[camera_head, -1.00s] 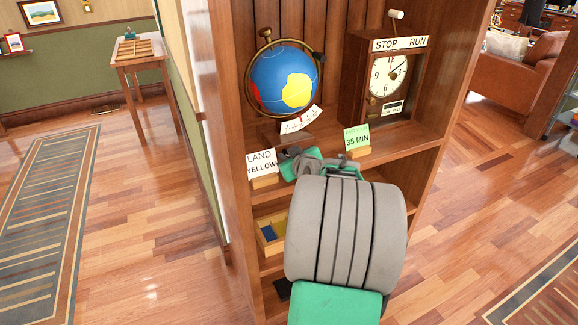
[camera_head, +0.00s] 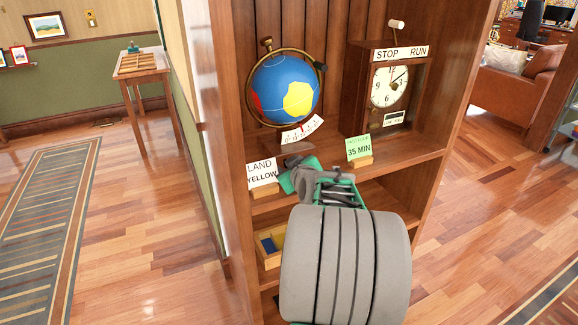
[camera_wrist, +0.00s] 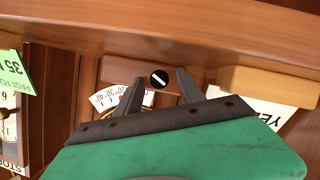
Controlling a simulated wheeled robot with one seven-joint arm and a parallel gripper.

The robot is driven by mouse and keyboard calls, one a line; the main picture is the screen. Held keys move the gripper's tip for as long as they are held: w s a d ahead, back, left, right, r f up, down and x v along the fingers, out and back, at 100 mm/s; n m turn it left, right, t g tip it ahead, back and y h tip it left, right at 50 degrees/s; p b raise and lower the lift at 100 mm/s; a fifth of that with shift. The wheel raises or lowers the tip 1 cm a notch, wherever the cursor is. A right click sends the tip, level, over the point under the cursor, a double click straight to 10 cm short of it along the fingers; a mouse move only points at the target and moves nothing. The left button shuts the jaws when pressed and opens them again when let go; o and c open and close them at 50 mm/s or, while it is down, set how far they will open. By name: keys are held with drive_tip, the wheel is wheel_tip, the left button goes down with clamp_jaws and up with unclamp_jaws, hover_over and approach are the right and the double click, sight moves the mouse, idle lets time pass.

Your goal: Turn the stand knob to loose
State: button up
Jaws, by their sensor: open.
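The globe (camera_head: 284,84) stands on a wooden base (camera_head: 294,148) on the shelf, with a curved white scale (camera_head: 303,129) at its foot. The wrist view shows, upside down, a round black knob (camera_wrist: 159,79) with a white line across it, which I take to be the stand knob. The scale (camera_wrist: 113,96) shows beside it. My gripper (camera_wrist: 160,76) is open, its two dark fingers on either side of the knob in the picture. I cannot tell whether they touch it. In the head view my gripper (camera_head: 299,175) is below the globe base, and the knob is hidden.
A "LAND YELLOW" card (camera_head: 262,173) is left of my gripper, and a green "35 MIN" card (camera_head: 359,149) is right of it on the shelf edge. A clock (camera_head: 390,85) marked STOP and RUN stands at right. A tray (camera_head: 270,246) is below.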

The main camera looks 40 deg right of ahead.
drive_tip(key=v, duration=0.7)
drive_tip(key=shift+s+a+r, duration=0.1)
drive_tip(key=shift+s+a, duration=0.15)
drive_tip(key=shift+c, duration=0.3)
